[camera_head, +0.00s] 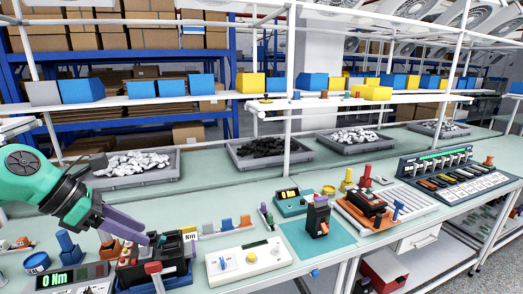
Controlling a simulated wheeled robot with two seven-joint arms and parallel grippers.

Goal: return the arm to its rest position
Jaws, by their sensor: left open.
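My left gripper (128,228), with purple-grey fingers on a green and black arm, is at the lower left. I see nothing held between the fingers. My right gripper does not show.
A white panel with knobs (235,262) lies between the black device and the mat. An orange fixture (364,208) and a switch bank (440,175) stand at the right. A digital display (55,280) sits at the lower left. Grey parts trays (165,172) line the back.

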